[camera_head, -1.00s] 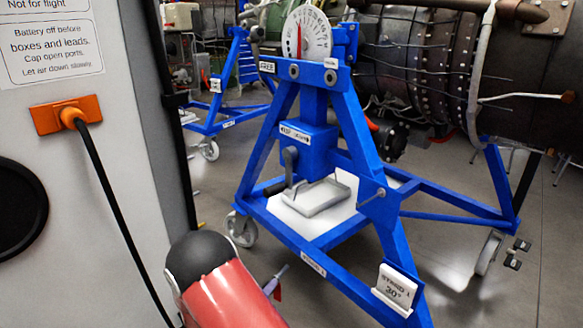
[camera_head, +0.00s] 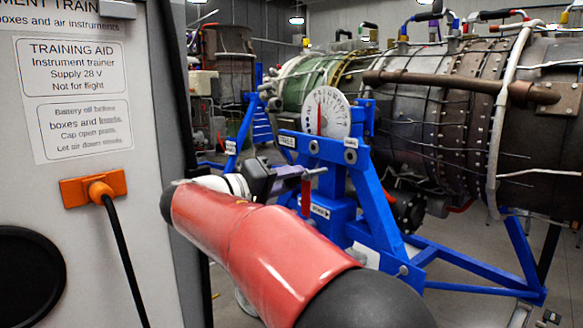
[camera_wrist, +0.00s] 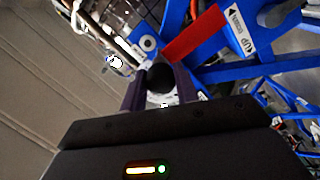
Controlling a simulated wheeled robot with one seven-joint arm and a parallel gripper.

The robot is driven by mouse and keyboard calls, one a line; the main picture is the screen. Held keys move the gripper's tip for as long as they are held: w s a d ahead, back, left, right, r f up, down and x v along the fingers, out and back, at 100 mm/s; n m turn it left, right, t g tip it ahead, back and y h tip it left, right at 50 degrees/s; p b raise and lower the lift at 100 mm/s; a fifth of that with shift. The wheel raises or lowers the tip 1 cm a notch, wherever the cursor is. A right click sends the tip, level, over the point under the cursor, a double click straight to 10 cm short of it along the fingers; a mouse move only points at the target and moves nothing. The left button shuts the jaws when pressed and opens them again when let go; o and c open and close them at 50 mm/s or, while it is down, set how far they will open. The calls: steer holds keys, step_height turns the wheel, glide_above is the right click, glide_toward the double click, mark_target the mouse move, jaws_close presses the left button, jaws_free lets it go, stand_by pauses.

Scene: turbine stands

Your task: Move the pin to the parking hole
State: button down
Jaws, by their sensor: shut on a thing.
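My gripper (camera_head: 291,182) is shut on the pin (camera_head: 315,173), a thin grey rod with a red tag (camera_head: 306,197) hanging from it. The pin is in front of the head of the blue stand (camera_head: 365,210); I cannot tell whether it touches. In the wrist view the pin's dark round end (camera_wrist: 160,77) sits between my gripper's fingers (camera_wrist: 159,90), with the red tag (camera_wrist: 195,33) beside it. Two ringed holes show on the stand's top bar, a left hole (camera_head: 314,147) and a right hole (camera_head: 350,156). Which is the parking hole cannot be read.
A white dial (camera_head: 327,112) with a red pointer tops the stand. A large engine (camera_head: 450,110) lies behind it. A pale cabinet (camera_head: 60,210) with an orange plug (camera_head: 95,188) and black cable stands close on the left. Floor shows at the lower right.

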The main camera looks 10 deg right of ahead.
steer(key=shift+s+d+r, duration=0.15)
steer(key=shift+s+r, duration=0.1)
steer(key=shift+r, duration=0.4)
steer(key=shift+s+d+r, duration=0.15)
steer(key=shift+s+r, duration=0.1)
steer(key=shift+r, duration=0.35)
steer(key=shift+d+r, duration=0.1)
steer(key=shift+d, duration=0.1)
steer(key=shift+x, duration=2.2)
steer(key=shift+w+d+b, duration=0.25)
steer(key=shift+d+b, duration=0.25)
steer(key=shift+w+d, duration=0.15)
steer(key=shift+d, duration=0.2)
steer(key=shift+d, duration=0.15)
